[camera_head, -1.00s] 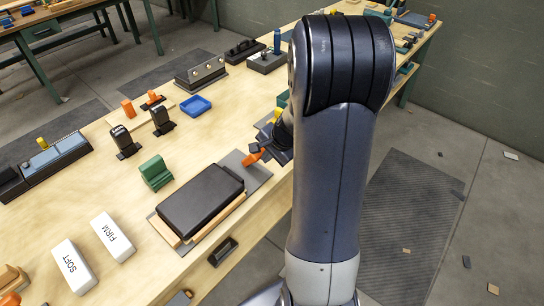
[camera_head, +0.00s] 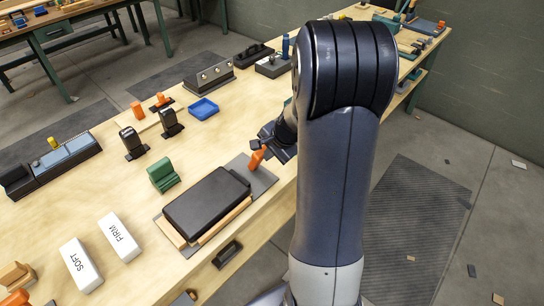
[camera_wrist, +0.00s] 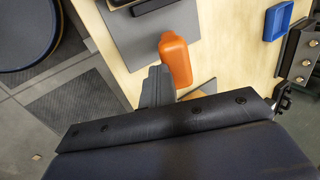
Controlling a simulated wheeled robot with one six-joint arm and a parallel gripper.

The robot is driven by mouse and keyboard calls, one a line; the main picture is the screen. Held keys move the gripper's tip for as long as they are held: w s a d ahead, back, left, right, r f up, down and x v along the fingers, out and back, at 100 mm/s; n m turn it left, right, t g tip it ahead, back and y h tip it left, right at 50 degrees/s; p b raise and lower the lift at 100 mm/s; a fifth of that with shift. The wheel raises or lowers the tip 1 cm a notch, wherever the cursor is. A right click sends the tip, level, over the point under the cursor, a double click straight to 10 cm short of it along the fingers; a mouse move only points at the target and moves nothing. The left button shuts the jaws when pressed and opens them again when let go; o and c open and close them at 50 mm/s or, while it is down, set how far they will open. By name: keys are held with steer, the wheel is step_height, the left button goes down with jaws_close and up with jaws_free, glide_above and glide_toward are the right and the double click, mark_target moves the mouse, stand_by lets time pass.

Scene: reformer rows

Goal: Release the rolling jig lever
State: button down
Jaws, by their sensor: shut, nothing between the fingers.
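The rolling jig is a black padded block (camera_head: 207,202) lying on a grey plate (camera_head: 263,180) near the table's front edge. Its orange lever (camera_head: 257,158) stands at the plate's far end and leans slightly right. My gripper (camera_head: 270,143) is right at the lever, its fingers shut with nothing between them. In the wrist view the shut fingers (camera_wrist: 158,85) lie beside the lever (camera_wrist: 175,60), close to or touching its side. I cannot tell whether they touch. My arm hides the table right of the lever.
White SOFT (camera_head: 80,265) and FIRM (camera_head: 119,237) blocks lie left of the jig, with a green block (camera_head: 163,175) behind it. Black stands (camera_head: 133,143), a blue tray (camera_head: 203,109) and a dark knobbed box (camera_head: 209,78) stand farther back.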

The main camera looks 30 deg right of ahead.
steer(key=w, duration=0.2)
steer(key=w+a+r+p, duration=0.1)
steer(key=w, duration=0.1)
steer(key=w+a+r, duration=0.1)
steer(key=shift+w+a+r+p, duration=0.1)
steer(key=shift+w+r+p, duration=0.05)
steer(key=shift+w+p, duration=0.2)
steer(key=w+a+f, duration=0.1)
steer(key=w+a, duration=0.1)
steer(key=w, duration=0.5)
steer(key=shift+w+a+f+b, duration=0.2)
steer(key=shift+a+f+b, duration=0.1)
steer(key=w+a+r, duration=0.1)
steer(key=w+r, duration=0.3)
steer(key=r, duration=0.6)
steer(key=shift+w+a+r, duration=0.3)
steer(key=shift+w+r, duration=0.05)
